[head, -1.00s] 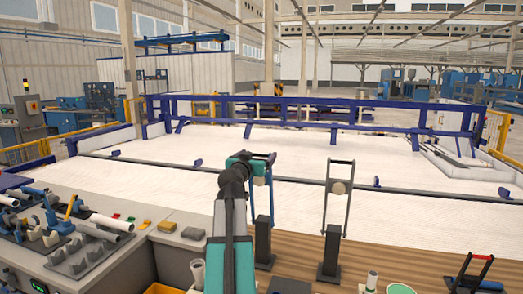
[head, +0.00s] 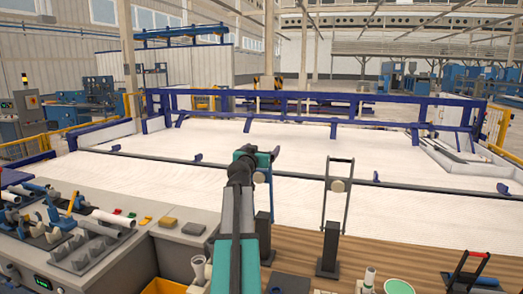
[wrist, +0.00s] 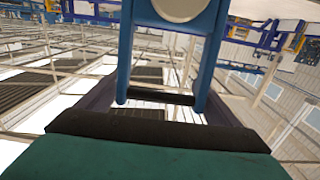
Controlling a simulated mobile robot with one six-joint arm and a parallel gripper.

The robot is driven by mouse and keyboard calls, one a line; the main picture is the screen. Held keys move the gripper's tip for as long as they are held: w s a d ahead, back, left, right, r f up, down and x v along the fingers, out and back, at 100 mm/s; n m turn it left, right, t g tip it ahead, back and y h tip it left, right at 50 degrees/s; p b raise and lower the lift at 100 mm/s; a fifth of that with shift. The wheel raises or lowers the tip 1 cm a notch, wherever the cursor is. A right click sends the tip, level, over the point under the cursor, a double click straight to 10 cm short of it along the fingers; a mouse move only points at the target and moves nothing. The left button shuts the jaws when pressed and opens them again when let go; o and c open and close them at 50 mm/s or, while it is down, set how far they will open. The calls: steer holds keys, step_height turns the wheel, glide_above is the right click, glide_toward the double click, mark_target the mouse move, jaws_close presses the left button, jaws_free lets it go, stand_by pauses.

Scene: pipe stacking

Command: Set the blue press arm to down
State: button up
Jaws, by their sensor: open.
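The blue press arm (head: 270,190) stands upright on its dark post (head: 264,232) in the head view, partly hidden behind my arm. In the wrist view the blue press arm (wrist: 124,55) shows as two blue side bars with a pale disc between them and a dark crossbar handle (wrist: 160,97) at their end. My gripper (head: 272,157) is at the top of the blue press arm. In the wrist view my gripper (wrist: 163,104) is open, with the handle lying between its dark fingers. I cannot tell whether they touch.
A dark press arm (head: 347,193) stands upright to the right on its own post. A red-handled frame (head: 474,264) is at the lower right. A grey bench (head: 165,248) with pipe parts is at the left. The white floor area beyond is clear.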

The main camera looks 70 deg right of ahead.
steer(key=c, duration=1.3)
steer(key=shift+s+a+f+b, duration=0.15)
steer(key=shift+s+a+b, duration=0.05)
steer(key=shift+b, duration=0.65)
